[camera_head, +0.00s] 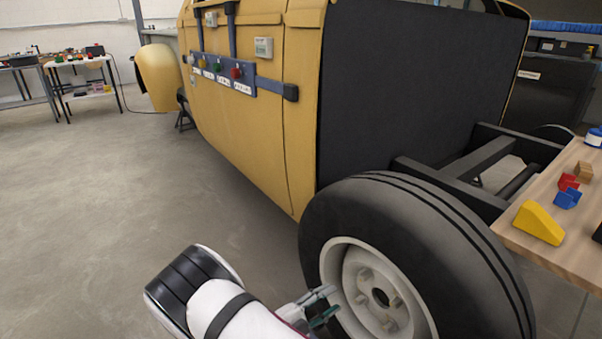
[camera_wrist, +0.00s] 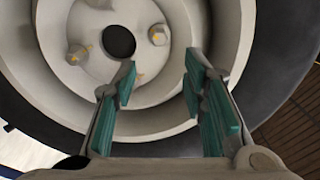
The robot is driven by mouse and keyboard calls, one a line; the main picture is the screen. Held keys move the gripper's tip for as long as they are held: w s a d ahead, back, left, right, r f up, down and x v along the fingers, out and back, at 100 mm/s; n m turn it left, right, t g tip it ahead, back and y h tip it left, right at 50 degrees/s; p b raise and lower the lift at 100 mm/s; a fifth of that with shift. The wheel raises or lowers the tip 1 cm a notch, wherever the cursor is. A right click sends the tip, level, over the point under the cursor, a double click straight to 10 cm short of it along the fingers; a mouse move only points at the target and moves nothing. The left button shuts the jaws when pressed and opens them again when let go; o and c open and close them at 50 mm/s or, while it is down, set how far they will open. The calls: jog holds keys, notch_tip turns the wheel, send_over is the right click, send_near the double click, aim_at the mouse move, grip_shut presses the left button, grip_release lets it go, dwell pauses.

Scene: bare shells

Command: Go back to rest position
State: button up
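My gripper (camera_head: 325,304) is at the bottom middle of the head view, in front of the wheel (camera_head: 412,200) of the yellow car body (camera_head: 240,120). In the wrist view its two fingers with green pads (camera_wrist: 165,100) stand apart with nothing between them. Behind them is the pale wheel hub (camera_wrist: 95,65) with a dark centre hole and lug nuts. The fingers point at the lower part of the hub; whether they touch it I cannot tell. My white and black arm reaches in from the bottom of the head view.
A wooden table (camera_head: 560,258) at the right holds a yellow wedge (camera_head: 538,222), red and blue blocks and other small things. A panel with coloured buttons (camera_head: 222,73) is on the car's side. Grey floor (camera_head: 110,220) lies open at the left, with benches far back.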

jog(key=s+d+r+m+g+y, duration=0.2)
jog(key=s+d+r+m+g, duration=0.2)
jog(key=r+m, duration=0.5)
jog(key=s+d+r+m+g+y, duration=0.2)
jog(key=s+d+r+m+g, duration=0.25)
jog(key=r+m, duration=0.5)
jog(key=s+d+r+m+g+y, duration=0.1)
jog(key=s+d+r+m+g, duration=0.35)
jog(key=r+m, duration=0.45)
jog(key=s+a+r+m+t+y, duration=0.1)
jog(key=s+r+m+y, duration=0.2)
jog(key=s+m, duration=0.45)
jog(key=s+a+r+m+t+y, duration=0.1)
jog(key=s+r+m+y, duration=0.1)
jog(key=s+m+y, duration=0.4)
jog(key=s+a+r+m+t+y, duration=0.1)
jog(key=s+r+m+t, duration=0.15)
jog(key=s+m, duration=0.65)
notch_tip(320, 180, up, 29)
jog(key=n+t+p, duration=0.1)
jog(key=t+p, duration=0.2)
jog(key=p, duration=2.4)
jog(key=shift+s+d, duration=0.15)
jog(key=shift+s, duration=0.25)
jog(key=shift+r, duration=0.1)
